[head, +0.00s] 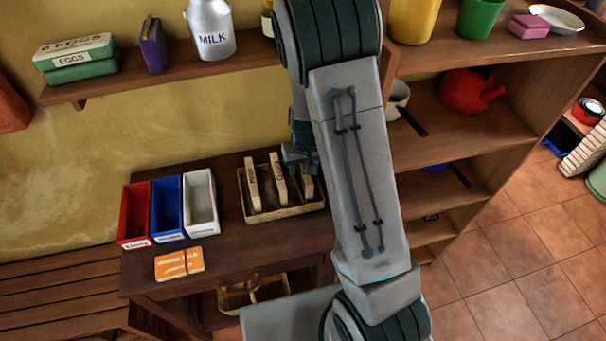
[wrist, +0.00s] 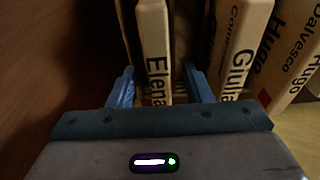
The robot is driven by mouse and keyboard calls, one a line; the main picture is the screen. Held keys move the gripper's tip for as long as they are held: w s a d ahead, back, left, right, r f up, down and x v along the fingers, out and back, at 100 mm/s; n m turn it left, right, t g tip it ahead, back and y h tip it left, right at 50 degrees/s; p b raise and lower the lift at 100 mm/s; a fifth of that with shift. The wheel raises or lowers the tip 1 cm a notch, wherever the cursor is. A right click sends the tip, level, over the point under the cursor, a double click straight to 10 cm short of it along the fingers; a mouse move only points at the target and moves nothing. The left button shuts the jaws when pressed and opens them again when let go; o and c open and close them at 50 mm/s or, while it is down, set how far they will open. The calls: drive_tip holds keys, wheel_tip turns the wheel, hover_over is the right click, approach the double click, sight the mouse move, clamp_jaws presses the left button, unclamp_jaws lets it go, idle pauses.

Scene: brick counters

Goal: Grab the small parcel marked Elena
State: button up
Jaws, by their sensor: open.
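The small parcel marked Elena (wrist: 156,50) is a thin tan block standing on edge, with its name in dark letters, in the wrist view. My gripper (wrist: 160,86) is open, with one blue fingertip on each side of this parcel. I see a gap on the right side; the left finger is closer to it. A parcel marked Giulia (wrist: 238,50) stands just right of the right finger. In the head view my gripper (head: 300,155) is over the right part of the woven basket (head: 287,215), partly hidden by my arm.
Parcels marked Hugo (wrist: 275,50) stand further right in the wrist view. Red (head: 134,215), blue (head: 167,210) and white (head: 200,203) bins stand left of the basket. An orange card (head: 180,263) lies in front. A shelf unit (head: 460,130) rises at right.

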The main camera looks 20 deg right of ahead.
drive_tip(key=shift+w+f, duration=0.15)
drive_tip(key=shift+f, duration=0.8)
clamp_jaws()
